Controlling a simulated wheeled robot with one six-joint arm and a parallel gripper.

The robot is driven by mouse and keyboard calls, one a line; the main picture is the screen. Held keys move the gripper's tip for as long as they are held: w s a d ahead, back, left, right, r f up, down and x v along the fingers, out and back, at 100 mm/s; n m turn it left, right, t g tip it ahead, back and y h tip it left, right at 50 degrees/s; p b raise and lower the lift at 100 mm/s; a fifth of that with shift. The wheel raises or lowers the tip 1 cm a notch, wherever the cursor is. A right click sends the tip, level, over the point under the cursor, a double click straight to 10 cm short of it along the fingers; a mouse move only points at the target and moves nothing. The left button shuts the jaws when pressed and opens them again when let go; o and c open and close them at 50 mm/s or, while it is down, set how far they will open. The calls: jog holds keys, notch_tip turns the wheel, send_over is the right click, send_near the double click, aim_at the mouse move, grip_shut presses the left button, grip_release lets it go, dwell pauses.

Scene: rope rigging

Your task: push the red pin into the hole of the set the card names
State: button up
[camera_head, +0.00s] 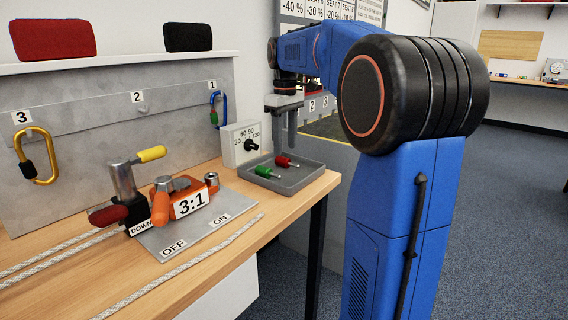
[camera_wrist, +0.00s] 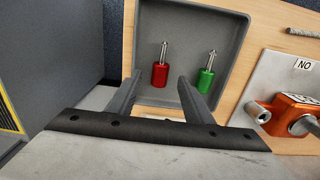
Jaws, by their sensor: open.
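The red pin (camera_head: 286,161) lies in a grey tray (camera_head: 290,183) on the wooden bench. It also shows in the wrist view (camera_wrist: 160,74), with its thin metal shank pointing up the picture. The green pin (camera_head: 266,171) lies beside it, apart. My gripper (camera_head: 291,140) hangs fingers down over the back of the tray, open and empty. In the wrist view its fingers (camera_wrist: 160,78) appear to either side of the red pin, not touching it. An orange device (camera_head: 182,196) bears a white "3:1" label (camera_head: 191,202). I cannot make out any pin hole.
A white dial box (camera_head: 240,146) stands just behind the tray. Carabiners (camera_head: 35,157) hang on the numbered back panel. White ropes (camera_head: 190,265) lie along the bench.

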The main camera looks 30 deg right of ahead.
aim_at(282, 161)
notch_tip(282, 161, down, 5)
jog(key=shift+w+a+r, duration=0.1)
jog(key=shift+c, duration=0.3)
grip_shut()
jog(key=c, duration=1.1)
grip_release()
